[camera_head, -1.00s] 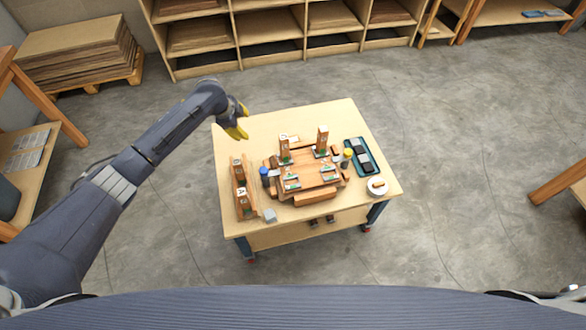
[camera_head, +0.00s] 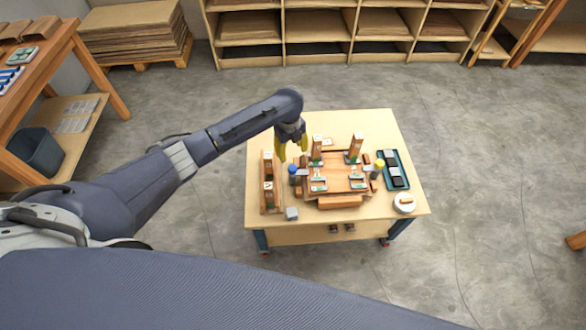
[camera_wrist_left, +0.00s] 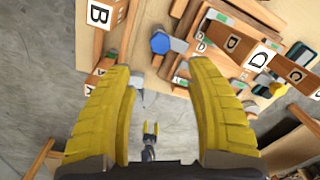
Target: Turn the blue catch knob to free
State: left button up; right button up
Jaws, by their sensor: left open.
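The blue catch knob (camera_head: 293,169) stands at the left side of the wooden fixture (camera_head: 338,184) on the table. In the left wrist view the knob (camera_wrist_left: 160,43) is a blue hexagonal cap beside a grey piece. My left gripper (camera_head: 292,148) has yellow fingers pointing down, above and close to the knob in the head view. In the left wrist view its fingers (camera_wrist_left: 163,72) are wide apart and empty, with the knob beyond the tips and not between them.
A lettered wooden rack (camera_head: 268,190) stands left of the fixture. Two upright wooden posts (camera_head: 354,148) rise at its back. A yellow-topped item (camera_head: 379,164), a dark teal tray (camera_head: 394,172) and a round white dish (camera_head: 404,202) lie to the right. A grey block (camera_head: 291,213) lies in front.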

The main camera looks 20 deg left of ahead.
aim_at(293, 168)
pick_arm(q)
notch_tip(293, 168, down, 12)
jog(key=shift+w+d+f, duration=0.1)
jog(key=shift+w+d, duration=0.05)
dwell(0.3)
grip_shut()
dwell(0.5)
